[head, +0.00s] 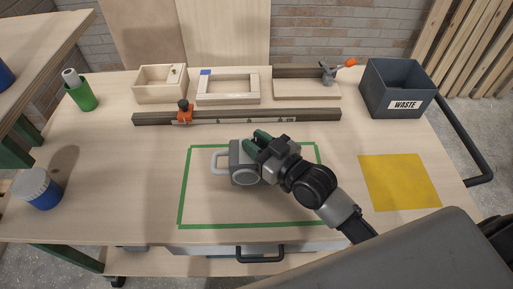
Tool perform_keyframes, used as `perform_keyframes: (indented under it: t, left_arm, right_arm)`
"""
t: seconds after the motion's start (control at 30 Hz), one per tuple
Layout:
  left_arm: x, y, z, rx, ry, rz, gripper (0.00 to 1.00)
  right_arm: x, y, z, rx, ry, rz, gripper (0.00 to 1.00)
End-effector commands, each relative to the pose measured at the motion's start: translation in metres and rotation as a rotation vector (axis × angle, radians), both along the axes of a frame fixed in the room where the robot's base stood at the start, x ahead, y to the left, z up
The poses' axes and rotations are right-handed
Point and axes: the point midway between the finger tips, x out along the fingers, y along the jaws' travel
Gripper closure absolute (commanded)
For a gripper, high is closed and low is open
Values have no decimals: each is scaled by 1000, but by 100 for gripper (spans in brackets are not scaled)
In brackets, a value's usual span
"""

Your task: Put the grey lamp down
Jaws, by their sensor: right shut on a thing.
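The grey lamp (243,165) is a boxy body with a round face and a pale loop handle on its left side. It is over the green-taped rectangle (183,190) on the workbench. My right gripper (259,146) comes in from the lower right and is shut on the lamp at its right side. The gripper hides part of the lamp's right side. I cannot tell whether the lamp touches the bench top or is held just above it. My left gripper is not in view.
A wooden box (161,96), a frame (228,101), a clamped bar (270,116) and a WASTE bin (397,106) stand along the back. A yellow mat (400,182) lies right. A blue jar (41,194) and green cup (86,97) stand left. The front of the taped rectangle is clear.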

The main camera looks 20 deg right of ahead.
Motion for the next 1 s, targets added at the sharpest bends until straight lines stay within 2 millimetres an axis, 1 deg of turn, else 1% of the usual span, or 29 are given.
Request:
perform_keyframes:
  t: [0.03,0.13,0.57,0.6,0.73,1.0]
  left_arm:
    - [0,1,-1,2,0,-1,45]
    - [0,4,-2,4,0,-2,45]
    - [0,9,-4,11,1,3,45]
    - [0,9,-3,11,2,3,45]
    - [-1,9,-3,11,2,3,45]
    - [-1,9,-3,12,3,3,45]
  right_arm:
    - [0,0,-9,-1,2,0,100]
    - [0,-1,-20,-1,0,-1,100]
    - [0,-1,-27,0,-2,-1,100]
    - [-1,-1,-28,-1,0,-1,67]
    - [-1,-1,-27,0,1,-1,47]
    - [-1,-1,-26,0,0,-1,46]
